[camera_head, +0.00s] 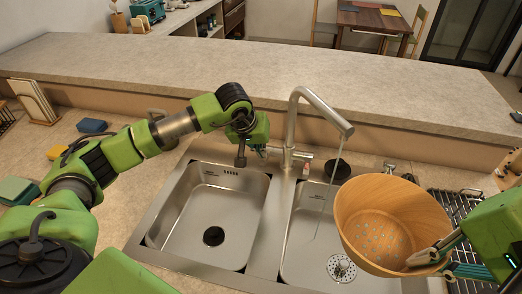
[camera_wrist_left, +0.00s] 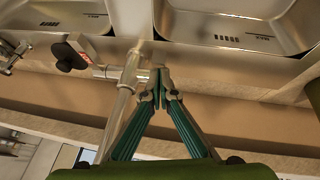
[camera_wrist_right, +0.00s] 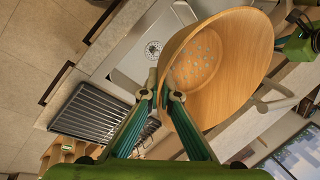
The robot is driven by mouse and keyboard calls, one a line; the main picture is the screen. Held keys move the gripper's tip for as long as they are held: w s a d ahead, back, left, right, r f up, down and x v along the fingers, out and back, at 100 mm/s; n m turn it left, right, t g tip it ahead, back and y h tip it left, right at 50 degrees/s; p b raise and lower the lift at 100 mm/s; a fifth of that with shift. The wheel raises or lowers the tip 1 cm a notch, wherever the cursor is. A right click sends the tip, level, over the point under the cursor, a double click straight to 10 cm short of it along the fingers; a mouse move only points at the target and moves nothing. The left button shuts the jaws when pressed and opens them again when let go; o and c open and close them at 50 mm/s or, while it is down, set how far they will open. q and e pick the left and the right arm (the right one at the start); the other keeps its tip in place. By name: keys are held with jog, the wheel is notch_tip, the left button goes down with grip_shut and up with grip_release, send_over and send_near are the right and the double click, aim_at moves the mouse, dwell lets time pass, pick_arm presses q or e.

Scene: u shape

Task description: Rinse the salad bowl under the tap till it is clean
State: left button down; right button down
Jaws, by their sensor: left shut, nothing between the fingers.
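The wooden salad bowl (camera_head: 362,222) is tilted over the right basin, its inside dotted with pale bluish spots. My right gripper (camera_head: 428,257) is shut on the bowl's rim at the lower right; the right wrist view also shows the bowl (camera_wrist_right: 236,82) at the fingers (camera_wrist_right: 162,97). The metal tap (camera_head: 292,125) is running: a thin stream (camera_head: 328,190) falls just left of the bowl into the right basin. My left gripper (camera_head: 262,153) is shut and empty beside the tap base; its closed fingertips show near the tap in the left wrist view (camera_wrist_left: 161,92).
The left basin (camera_head: 208,215) is empty. A dark wire rack (camera_head: 462,206) stands right of the sink. A raised ledge (camera_head: 200,70) runs behind the sink.

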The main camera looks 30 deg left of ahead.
pick_arm(q)
jog(key=shift+s+d+f+b, duration=0.1)
jog(key=shift+s+f+b, duration=0.35)
jog(key=shift+b, duration=0.6)
jog(key=shift+s+d+f+b, duration=0.15)
jog(key=shift+f+b, duration=0.5)
jog(key=shift+b, duration=0.4)
jog(key=shift+s+a+r, duration=0.1)
jog(key=v, duration=1.2)
